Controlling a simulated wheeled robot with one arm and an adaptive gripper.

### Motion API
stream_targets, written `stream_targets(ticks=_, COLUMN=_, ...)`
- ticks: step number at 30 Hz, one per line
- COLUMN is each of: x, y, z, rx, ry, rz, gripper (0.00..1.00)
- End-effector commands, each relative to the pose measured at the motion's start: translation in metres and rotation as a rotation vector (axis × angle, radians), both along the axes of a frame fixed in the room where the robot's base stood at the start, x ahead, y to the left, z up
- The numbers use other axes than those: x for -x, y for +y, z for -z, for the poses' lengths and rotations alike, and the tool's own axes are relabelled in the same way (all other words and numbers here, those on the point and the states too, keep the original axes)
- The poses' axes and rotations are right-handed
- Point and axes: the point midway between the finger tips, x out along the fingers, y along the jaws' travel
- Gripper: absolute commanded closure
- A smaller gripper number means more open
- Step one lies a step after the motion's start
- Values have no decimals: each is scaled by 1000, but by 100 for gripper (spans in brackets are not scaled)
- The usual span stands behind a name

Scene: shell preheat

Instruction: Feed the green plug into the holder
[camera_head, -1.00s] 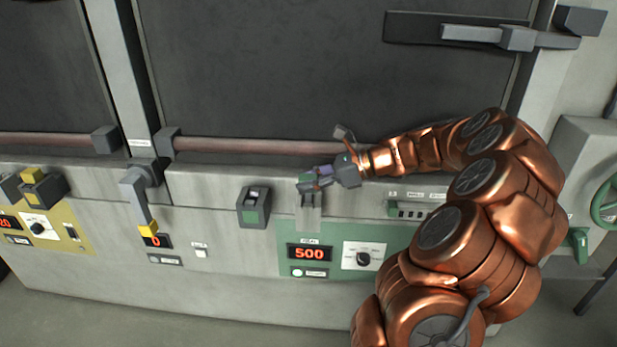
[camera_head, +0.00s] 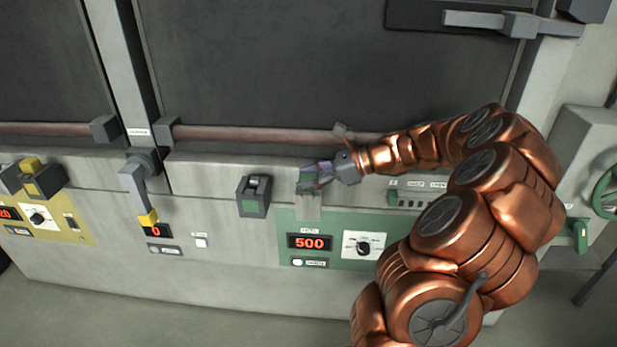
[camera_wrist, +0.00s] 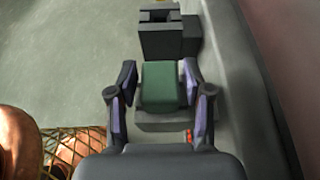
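The green plug (camera_wrist: 162,87) is a green block on a grey base; in the wrist view it sits between my two fingers. My gripper (camera_head: 312,177) is at the light grey bracket (camera_head: 308,207) above the green panel, fingers on both sides of the plug. In the wrist view my gripper (camera_wrist: 160,90) looks open, with narrow gaps beside the plug; contact is not clear. In the head view the fingers hide most of the plug. The holder appears to be the dark grey box with a green face (camera_head: 254,197), left of the bracket; a dark grey box shows beyond the plug (camera_wrist: 168,38).
A green control panel (camera_head: 285,255) reading 500 lies below the bracket. A pinkish bar (camera_head: 250,134) runs across above. A grey lever with a yellow tip (camera_head: 148,217) and a yellow-topped box (camera_head: 40,180) are at left. A row of switches (camera_head: 412,201) is at right.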

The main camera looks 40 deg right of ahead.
Motion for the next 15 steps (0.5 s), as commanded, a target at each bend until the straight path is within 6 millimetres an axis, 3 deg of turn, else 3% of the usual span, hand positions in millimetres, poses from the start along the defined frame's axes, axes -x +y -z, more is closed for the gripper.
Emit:
stream_targets(ticks=3, x=0, y=0, z=0, rx=0, ry=0, rz=0, gripper=34)
stream_targets(ticks=15, x=3, y=-4, z=-2, rx=0, ry=0, rz=1, gripper=34)
